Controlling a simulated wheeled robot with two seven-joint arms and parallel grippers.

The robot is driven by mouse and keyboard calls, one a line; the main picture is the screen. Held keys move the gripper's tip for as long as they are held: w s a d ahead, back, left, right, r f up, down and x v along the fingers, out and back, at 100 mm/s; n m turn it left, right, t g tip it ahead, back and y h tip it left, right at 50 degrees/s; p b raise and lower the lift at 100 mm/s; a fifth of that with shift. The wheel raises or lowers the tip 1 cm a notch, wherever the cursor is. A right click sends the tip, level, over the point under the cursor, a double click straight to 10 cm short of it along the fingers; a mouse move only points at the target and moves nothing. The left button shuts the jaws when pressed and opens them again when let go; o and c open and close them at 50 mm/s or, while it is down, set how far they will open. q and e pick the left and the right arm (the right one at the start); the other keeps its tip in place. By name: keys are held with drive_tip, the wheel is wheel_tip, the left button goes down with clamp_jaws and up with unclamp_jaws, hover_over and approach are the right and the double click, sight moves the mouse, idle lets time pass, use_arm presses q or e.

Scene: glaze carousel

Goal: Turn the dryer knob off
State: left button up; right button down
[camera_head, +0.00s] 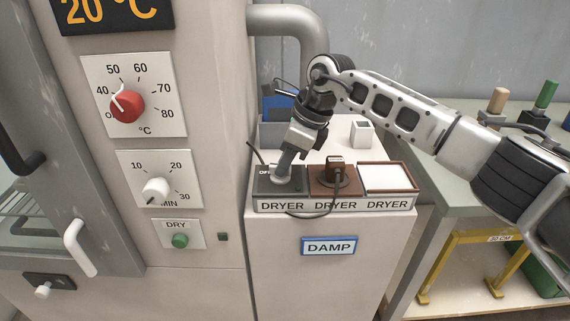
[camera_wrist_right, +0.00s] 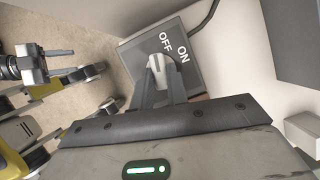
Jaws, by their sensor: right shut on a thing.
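A dark switch box (camera_head: 262,187) stands at the left of a row of boxes labelled DRYER on the cream cabinet. It also shows in the right wrist view (camera_wrist_right: 192,78), with OFF and ON printed beside a pale knob (camera_wrist_right: 156,62). My right gripper (camera_head: 278,180) reaches down onto this box, its fingers shut around the knob. In the head view the fingers mostly hide the knob. In the wrist view the knob lies between the fingertips (camera_wrist_right: 158,75), near the OFF lettering; its exact setting is hard to read. My left gripper (camera_wrist_right: 75,62) seems to show at the wrist view's left edge, its jaws unclear.
A brown box with a plug and cable (camera_head: 335,175) and a white-topped box (camera_head: 388,178) stand right of the switch box. The oven panel at left has a red knob (camera_head: 127,105) and a white timer knob (camera_head: 155,190). A small white container (camera_head: 362,133) stands behind.

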drive_tip(key=shift+w+n+g, duration=0.15)
drive_tip(key=shift+n+g, duration=0.35)
drive_tip(key=shift+n, duration=0.6)
drive_tip(key=c, duration=1.4)
unclamp_jaws()
drive_tip(key=v, duration=1.6)
